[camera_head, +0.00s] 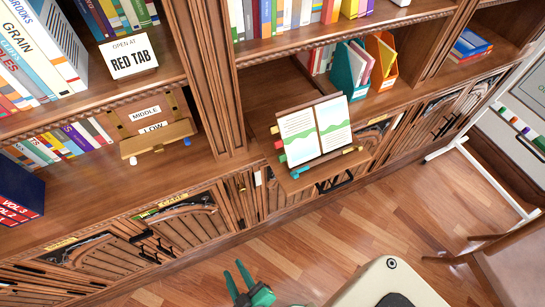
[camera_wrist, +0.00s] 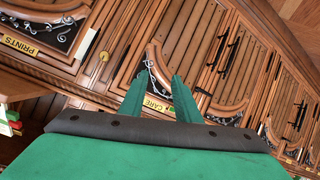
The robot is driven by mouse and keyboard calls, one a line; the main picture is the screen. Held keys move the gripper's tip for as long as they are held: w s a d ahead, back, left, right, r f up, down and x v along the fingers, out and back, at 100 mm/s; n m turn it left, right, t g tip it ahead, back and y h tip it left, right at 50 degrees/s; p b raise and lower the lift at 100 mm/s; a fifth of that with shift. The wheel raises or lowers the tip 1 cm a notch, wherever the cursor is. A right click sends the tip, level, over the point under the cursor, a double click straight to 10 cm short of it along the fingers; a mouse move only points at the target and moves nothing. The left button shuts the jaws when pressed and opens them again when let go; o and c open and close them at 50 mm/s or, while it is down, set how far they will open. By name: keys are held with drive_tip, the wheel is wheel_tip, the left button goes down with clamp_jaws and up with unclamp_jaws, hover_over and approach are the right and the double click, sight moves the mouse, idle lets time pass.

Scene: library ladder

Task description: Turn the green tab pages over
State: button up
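My gripper (camera_head: 234,270) is low in the head view, in front of the lower cabinets and apart from the book. In the wrist view its two green fingers (camera_wrist: 158,78) stand apart with nothing between them.
A holder (camera_head: 157,140) with "MIDDLE" and "LOW" cards stands at left. Teal (camera_head: 350,70) and orange (camera_head: 382,60) file holders stand behind the book. A chair (camera_head: 510,265) is at right; the wooden floor (camera_head: 330,230) between is clear.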

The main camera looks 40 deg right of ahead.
drive_tip(key=w+d+f+g+h, duration=0.2)
drive_tip(key=w+d+f+h, duration=0.15)
drive_tip(key=w+d, duration=0.3)
drive_tip(key=w+d+r+m+g+h, duration=0.25)
drive_tip(key=w+d+r+h, duration=0.25)
drive_tip(key=w+d+h, duration=0.25)
wheel_tip(320, 180, up, 19)
drive_tip(key=w+d+m+g+h, duration=0.2)
drive_tip(key=m+g+h, duration=0.3)
drive_tip(key=m+g, duration=0.75)
drive_tip(key=shift+m+t, duration=0.4)
drive_tip(key=shift+t, duration=0.1)
drive_tip(key=x, duration=1)
drive_tip(key=shift+d, duration=0.35)
drive_tip(key=shift+c, duration=0.6)
clamp_jaws()
